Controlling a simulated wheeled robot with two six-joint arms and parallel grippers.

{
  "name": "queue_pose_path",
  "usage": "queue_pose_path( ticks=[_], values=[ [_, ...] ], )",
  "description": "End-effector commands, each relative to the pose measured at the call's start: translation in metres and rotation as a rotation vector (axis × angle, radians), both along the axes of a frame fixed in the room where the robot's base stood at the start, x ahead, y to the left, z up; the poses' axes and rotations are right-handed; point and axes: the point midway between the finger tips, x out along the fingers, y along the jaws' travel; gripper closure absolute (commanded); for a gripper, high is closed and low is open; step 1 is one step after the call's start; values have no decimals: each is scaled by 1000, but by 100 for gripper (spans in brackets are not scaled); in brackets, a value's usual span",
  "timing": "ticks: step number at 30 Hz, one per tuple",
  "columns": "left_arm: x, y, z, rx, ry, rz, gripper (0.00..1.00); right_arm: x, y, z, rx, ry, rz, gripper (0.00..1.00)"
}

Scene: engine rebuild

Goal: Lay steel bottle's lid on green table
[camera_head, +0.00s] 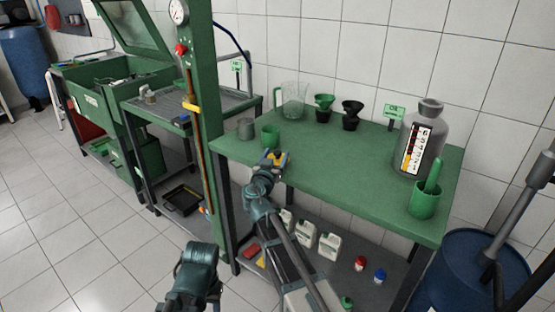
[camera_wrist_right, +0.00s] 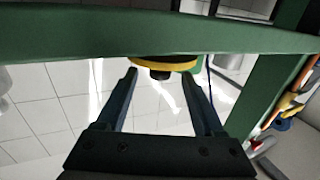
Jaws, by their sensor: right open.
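The steel bottle (camera_head: 426,146) looks like the large grey one with a label, upright at the right of the green table (camera_head: 340,162); a grey top (camera_head: 430,106) is on its neck. My right gripper (camera_head: 272,160) is at the table's front edge, left of the bottle. It is open, its fingers apart in the right wrist view (camera_wrist_right: 160,80). A yellow-rimmed dark disc with a knob (camera_wrist_right: 160,66) shows between and beyond the fingertips; the same yellow piece (camera_head: 281,159) is by the gripper in the head view. My left arm's end (camera_head: 196,268) is low, its fingers unclear.
A green holder (camera_head: 425,200) is at front right. The table's middle is clear. A green post (camera_head: 200,120) rises at left.

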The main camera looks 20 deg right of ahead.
Motion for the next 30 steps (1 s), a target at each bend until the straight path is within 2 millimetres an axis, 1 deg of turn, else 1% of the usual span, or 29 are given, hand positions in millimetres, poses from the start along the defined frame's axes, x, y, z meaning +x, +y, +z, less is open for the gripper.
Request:
queue_pose_path(
  ticks=[3,4,8,9,11,12,14,15,26,30],
  values=[
    [0,0,0,0,0,0,50,-1,0,0,0,0,0,31],
    [0,0,0,0,0,0,50,-1,0,0,0,0,0,33],
    [0,0,0,0,0,0,50,-1,0,0,0,0,0,56],
    [0,0,0,0,0,0,50,-1,0,0,0,0,0,63],
    [0,0,0,0,0,0,50,-1,0,0,0,0,0,74],
    [0,0,0,0,0,0,50,-1,0,0,0,0,0,81],
    [0,0,0,0,0,0,50,-1,0,0,0,0,0,92],
    [0,0,0,0,0,0,50,-1,0,0,0,0,0,99],
    [0,0,1,0,0,0,50,-1,0,1,0,0,0,100],
    [0,0,6,0,0,0,50,-1,0,6,0,0,0,100]
  ],
)
